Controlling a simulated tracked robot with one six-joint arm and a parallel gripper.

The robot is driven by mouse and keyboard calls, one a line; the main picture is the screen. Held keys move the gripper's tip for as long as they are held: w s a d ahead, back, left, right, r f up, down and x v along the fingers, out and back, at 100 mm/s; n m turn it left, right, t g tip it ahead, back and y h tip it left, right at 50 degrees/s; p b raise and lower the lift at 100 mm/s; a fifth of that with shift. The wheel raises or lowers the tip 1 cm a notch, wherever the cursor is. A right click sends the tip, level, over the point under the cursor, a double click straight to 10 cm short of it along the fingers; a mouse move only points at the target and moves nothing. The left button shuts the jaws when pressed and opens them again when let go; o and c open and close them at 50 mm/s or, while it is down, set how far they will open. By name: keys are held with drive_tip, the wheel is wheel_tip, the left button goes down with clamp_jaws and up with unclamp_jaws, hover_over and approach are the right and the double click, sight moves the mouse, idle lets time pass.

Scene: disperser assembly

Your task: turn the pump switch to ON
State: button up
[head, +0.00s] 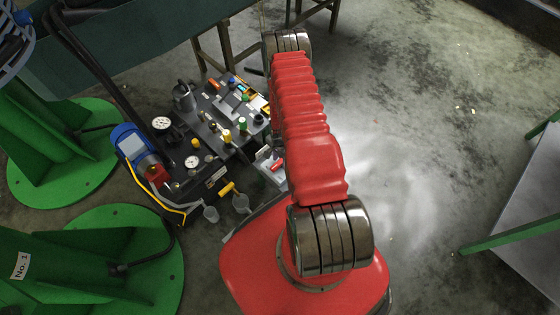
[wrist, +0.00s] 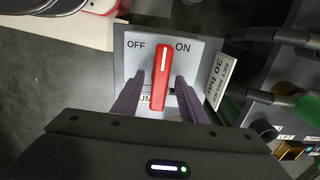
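The pump switch is a red handle (wrist: 161,78) with a white line on a light grey panel (wrist: 205,48) in the wrist view. OFF is printed left of its upper end and ON right. The handle stands nearly upright, its marked end between the two words and tilted slightly right. My gripper (wrist: 160,92) is open, with one dark finger on each side of the handle and visible gaps between. Contact cannot be seen. In the head view the red switch handle (head: 277,165) shows small beside my red arm; my gripper cannot be made out there.
In the head view the dark pump unit (head: 215,125) carries gauges, valves and a blue motor (head: 131,142). Green round stands (head: 75,165) are at left, a metal table (head: 520,215) at right. A "30 bar" label (wrist: 219,81) and hoses lie right of the switch in the wrist view.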

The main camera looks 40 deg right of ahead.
wheel_tip(320, 180, up, 14)
drive_tip(key=shift+f, duration=0.2)
idle(0.7)
idle(0.5)
drive_tip(key=s+a+n+g+y, duration=0.1)
drive_tip(key=s+a+n+g, duration=0.15)
drive_tip(key=s, duration=0.25)
wheel_tip(320, 180, up, 32)
drive_tip(key=n+t, duration=0.1)
drive_tip(key=n, duration=0.8)
hover_over(281, 163)
drive_tip(key=s+a, duration=0.6)
drive_tip(key=a, duration=0.5)
drive_tip(key=s+a+r+n+t, duration=0.1)
drive_tip(key=s+a+r+t, duration=0.1)
drive_tip(key=r, duration=0.5)
drive_tip(key=s+a+r+n+t, duration=0.2)
drive_tip(key=a+r, duration=0.2)
drive_tip(key=r, duration=0.4)
drive_tip(key=s+a+r+n+t+h, duration=0.1)
drive_tip(key=s+a+r+n+t, duration=0.1)
drive_tip(key=r, duration=0.6)
drive_tip(key=shift+s+a+t, duration=0.25)
drive_tip(key=shift+a+t, duration=0.3)
drive_tip(key=shift+a, duration=0.45)
